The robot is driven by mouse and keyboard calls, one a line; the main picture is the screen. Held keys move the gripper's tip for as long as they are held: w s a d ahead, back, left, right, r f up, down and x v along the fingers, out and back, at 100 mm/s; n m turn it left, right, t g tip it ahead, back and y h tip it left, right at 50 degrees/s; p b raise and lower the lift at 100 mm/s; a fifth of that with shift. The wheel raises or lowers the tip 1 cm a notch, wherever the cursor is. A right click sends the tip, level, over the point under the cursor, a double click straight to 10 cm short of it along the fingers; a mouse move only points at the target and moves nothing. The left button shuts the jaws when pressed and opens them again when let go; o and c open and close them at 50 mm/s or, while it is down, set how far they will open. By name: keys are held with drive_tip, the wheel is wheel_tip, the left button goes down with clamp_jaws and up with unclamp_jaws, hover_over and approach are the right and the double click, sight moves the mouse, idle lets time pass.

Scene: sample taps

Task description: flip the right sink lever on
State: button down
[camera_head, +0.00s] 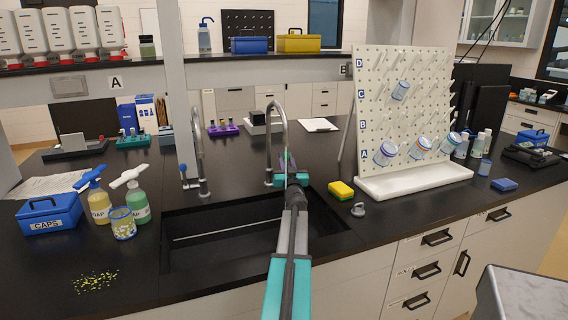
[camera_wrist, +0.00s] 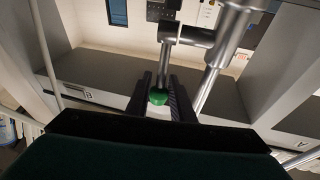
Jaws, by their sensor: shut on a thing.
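The right tap (camera_head: 269,150) is a silver gooseneck at the back of the black sink (camera_head: 210,250). Its body also shows in the wrist view (camera_wrist: 226,50), with a short side stub and a thin lever. The right sink lever (camera_wrist: 158,95) has a green end that sits between my gripper's two dark fingers. My gripper (camera_head: 288,166) is at the right tap's base in the head view and hides the lever there. In the wrist view my gripper (camera_wrist: 160,101) is shut on the lever's end. The left tap (camera_head: 202,160) has a blue-tipped lever (camera_head: 183,168) and stands apart from my gripper.
A yellow sponge (camera_head: 341,190) and a grey stopper (camera_head: 358,209) lie right of the sink, before a white pegboard rack (camera_head: 402,110). Soap bottles (camera_head: 138,205) and a blue caps box (camera_head: 50,214) stand left. A shelf post (camera_head: 181,90) rises behind the sink.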

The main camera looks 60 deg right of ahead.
drive_tip(key=shift+w, duration=0.1)
drive_tip(key=c, duration=1.5)
unclamp_jaws()
drive_tip(key=shift+c, duration=0.2)
drive_tip(key=shift+a, duration=0.15)
drive_tip(key=v, duration=0.7)
drive_tip(key=shift+s+b, duration=0.25)
drive_tip(key=shift+b, duration=0.2)
drive_tip(key=shift+a, duration=0.1)
